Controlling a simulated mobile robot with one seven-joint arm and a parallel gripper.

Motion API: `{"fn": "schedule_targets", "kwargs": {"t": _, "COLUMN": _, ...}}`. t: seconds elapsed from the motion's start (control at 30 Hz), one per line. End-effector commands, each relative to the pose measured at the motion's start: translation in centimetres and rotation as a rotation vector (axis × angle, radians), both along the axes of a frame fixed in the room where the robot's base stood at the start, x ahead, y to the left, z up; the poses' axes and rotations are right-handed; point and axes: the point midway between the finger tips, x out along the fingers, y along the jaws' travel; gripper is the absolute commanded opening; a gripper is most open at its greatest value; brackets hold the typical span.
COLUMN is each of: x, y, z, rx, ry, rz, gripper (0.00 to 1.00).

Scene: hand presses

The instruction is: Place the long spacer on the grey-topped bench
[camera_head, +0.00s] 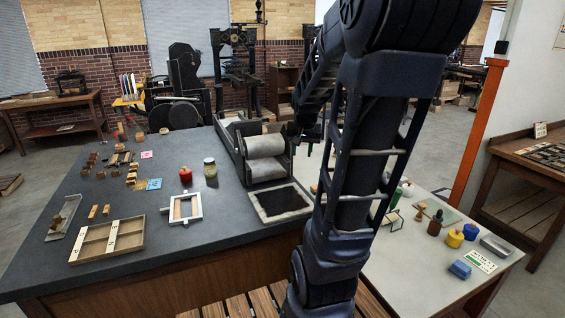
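The grey-topped bench (140,195) fills the left and middle, with a dark grey top and wooden sides. My gripper (305,141) shows small and dark at the far end of my arm, beside the press with rollers. Its fingers are too small and dark to tell whether they are open or hold anything. I cannot pick out the long spacer with certainty; my arm hides part of the benches.
A roller press (265,146) stands on the bench, with a shallow wooden tray (107,240), a small frame (181,208), a red pot (185,175), a jar (210,167) and small wooden blocks (131,179). A pale-topped table (415,265) at right holds bottles and a blue block (460,269).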

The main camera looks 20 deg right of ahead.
Motion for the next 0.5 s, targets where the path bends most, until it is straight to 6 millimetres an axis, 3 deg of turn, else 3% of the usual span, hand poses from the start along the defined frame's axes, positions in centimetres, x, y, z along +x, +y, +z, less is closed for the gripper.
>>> {"fn": "schedule_targets", "kwargs": {"t": 0.2, "x": -4.7, "y": 5.8, "z": 2.8, "rx": -0.013, "ry": -0.010, "rz": 0.173, "gripper": 0.37}}
{"fn": "schedule_targets", "kwargs": {"t": 0.5, "x": -11.6, "y": 11.6, "z": 4.6, "rx": -0.040, "ry": -0.016, "rz": 0.394, "gripper": 0.37}}
